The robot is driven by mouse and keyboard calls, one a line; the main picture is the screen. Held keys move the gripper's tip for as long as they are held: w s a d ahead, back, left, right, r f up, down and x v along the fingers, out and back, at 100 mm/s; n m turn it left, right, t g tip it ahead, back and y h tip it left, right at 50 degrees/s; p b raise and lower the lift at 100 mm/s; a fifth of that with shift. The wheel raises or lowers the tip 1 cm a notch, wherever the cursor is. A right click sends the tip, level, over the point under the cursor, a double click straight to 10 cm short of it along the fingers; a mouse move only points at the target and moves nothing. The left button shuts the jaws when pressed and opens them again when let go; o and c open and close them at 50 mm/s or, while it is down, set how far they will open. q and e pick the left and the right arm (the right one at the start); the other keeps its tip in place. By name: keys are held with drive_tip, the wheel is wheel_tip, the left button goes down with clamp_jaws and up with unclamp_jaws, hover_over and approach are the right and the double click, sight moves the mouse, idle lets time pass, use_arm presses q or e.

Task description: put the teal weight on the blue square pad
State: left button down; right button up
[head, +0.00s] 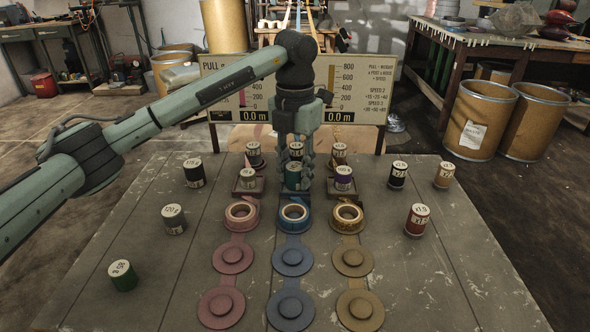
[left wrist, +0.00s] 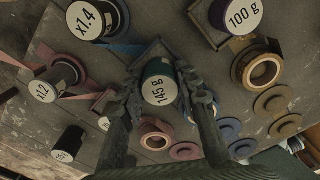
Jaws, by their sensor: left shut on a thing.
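The teal weight (head: 292,181) is upright at the middle of the table, in the row just behind the three tape rolls. Its white top, marked 145 g, faces up in the left wrist view (left wrist: 159,90). My left gripper (head: 296,170) reaches down from above and is shut on it, with one finger on each side. The blue square pad (left wrist: 148,54) shows partly behind the weight in the left wrist view; the weight and fingers hide most of it. I cannot tell whether the weight touches the pad. My right gripper is not in view.
Weights marked 100 g stand close on both sides, the right one purple (head: 343,178). Three marked cylinders stand just behind. A pink tape roll (head: 241,214), a blue one (head: 293,215) and a yellow one (head: 346,216) lie in front. A scoreboard (head: 225,92) stands beyond.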

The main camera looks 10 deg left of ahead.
sight(295, 166)
use_arm(q)
drive_tip(key=c, duration=1.6)
unclamp_jaws()
drive_tip(key=shift+f, duration=0.1)
drive_tip(key=o, duration=0.5)
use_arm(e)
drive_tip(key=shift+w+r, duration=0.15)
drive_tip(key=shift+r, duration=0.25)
use_arm(q)
drive_tip(key=shift+r, duration=0.5)
wheel_tip(295, 166, up, 10)
drive_tip(key=shift+f, duration=0.1)
drive_tip(key=shift+r, duration=0.75)
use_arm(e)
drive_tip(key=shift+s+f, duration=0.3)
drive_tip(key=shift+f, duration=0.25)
